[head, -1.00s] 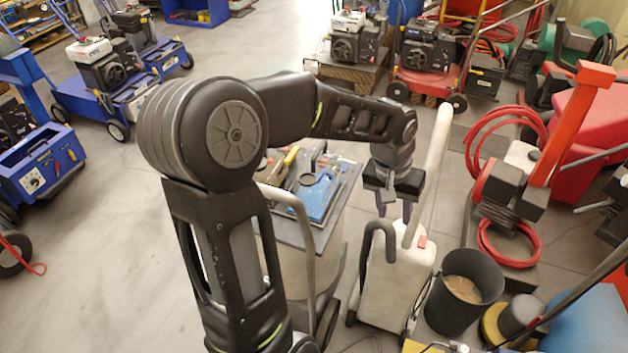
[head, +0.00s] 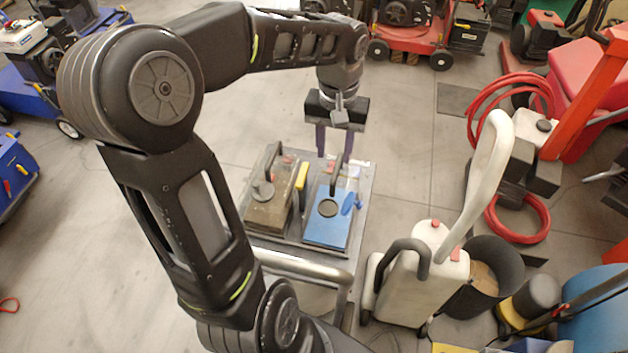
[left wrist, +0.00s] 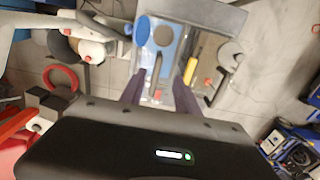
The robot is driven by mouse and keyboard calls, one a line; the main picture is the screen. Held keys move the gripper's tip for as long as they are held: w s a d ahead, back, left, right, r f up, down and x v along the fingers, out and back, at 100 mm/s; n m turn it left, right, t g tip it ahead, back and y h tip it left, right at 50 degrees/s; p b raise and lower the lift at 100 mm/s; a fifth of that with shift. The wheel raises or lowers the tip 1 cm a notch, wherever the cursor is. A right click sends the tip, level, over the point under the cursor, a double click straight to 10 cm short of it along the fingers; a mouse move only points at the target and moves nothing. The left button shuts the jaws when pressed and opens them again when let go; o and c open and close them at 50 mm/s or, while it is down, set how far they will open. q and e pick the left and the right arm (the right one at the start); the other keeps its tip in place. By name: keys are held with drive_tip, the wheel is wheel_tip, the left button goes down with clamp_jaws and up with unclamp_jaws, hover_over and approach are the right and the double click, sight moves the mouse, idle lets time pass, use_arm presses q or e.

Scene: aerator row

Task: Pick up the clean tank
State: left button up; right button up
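A blue tank (head: 326,228) with a dark handle and a round dark cap lies on a grey cart top (head: 364,200). A brown, dirty-looking tank (head: 268,212) with a similar handle lies to its left. I take the blue one as the clean tank. My left gripper (head: 333,152) points down over the far end of the cart, near the blue tank's handle. Its two fingers are apart with nothing between them. In the left wrist view the fingers (left wrist: 172,90) are spread, with the blue tank (left wrist: 162,62) and brown tank (left wrist: 205,62) beyond. My right gripper is not seen.
A yellow-handled tool (head: 301,177) stands between the tanks. The cart's push bar (head: 300,266) is at its near side. A white wheeled machine (head: 425,280) with a tall handle stands to the right, beside a black bucket (head: 500,265). Floor left of the cart is open.

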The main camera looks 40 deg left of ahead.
sight(334, 177)
use_arm(q)
drive_tip(key=shift+a, duration=0.15)
drive_tip(key=shift+d+r, duration=0.15)
drive_tip(key=shift+d, duration=0.15)
drive_tip(key=shift+a+f, duration=0.1)
drive_tip(key=shift+f, duration=1.25)
drive_tip(key=shift+f+p, duration=0.7)
drive_tip(key=shift+f, duration=1.9)
drive_tip(key=shift+d, duration=0.2)
clamp_jaws()
